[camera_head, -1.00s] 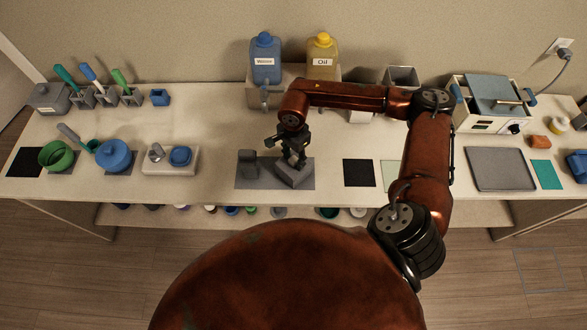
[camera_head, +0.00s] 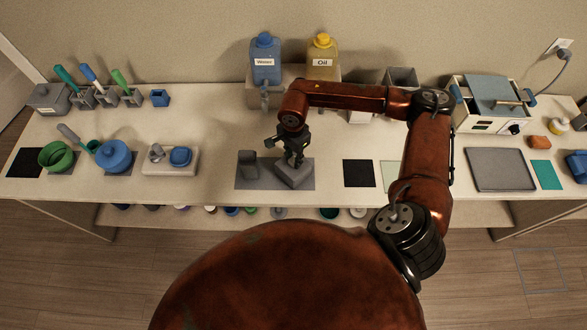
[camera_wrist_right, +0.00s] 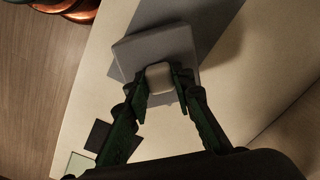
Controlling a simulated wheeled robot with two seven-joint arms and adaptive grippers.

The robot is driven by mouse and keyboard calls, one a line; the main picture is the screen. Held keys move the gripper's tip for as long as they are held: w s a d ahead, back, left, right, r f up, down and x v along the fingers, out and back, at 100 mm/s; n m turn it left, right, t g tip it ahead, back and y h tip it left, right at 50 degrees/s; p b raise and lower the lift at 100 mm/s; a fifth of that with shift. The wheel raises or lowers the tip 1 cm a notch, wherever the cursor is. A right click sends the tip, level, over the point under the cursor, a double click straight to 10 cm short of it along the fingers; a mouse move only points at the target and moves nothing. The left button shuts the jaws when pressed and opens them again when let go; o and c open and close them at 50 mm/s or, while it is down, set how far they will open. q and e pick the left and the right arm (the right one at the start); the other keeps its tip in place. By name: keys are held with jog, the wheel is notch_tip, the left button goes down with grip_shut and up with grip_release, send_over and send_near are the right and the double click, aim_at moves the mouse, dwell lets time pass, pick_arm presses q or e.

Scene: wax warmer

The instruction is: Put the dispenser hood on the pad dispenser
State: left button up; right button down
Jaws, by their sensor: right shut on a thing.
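My right gripper (camera_head: 296,155) reaches down over the grey mat (camera_head: 262,184) at the middle of the table. It is shut on the pale knob (camera_wrist_right: 160,76) of a grey, square-edged piece (camera_head: 295,175) that looks like the dispenser hood. In the right wrist view, this piece (camera_wrist_right: 128,52) sits turned at an angle to the mat. I cannot tell whether it touches the mat. My left gripper is not in view.
A black square (camera_head: 359,172) lies right of the mat. A white block with a blue cup (camera_head: 180,156) stands to the left. Water (camera_head: 266,62) and oil (camera_head: 322,58) jugs stand behind. The wax warmer (camera_head: 493,103) is at the back right.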

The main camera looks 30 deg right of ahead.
jog(key=shift+r, duration=0.5)
dwell(0.5)
jog(key=shift+r+p, duration=0.65)
jog(key=shift+r, duration=0.95)
jog(key=shift+r, duration=0.15)
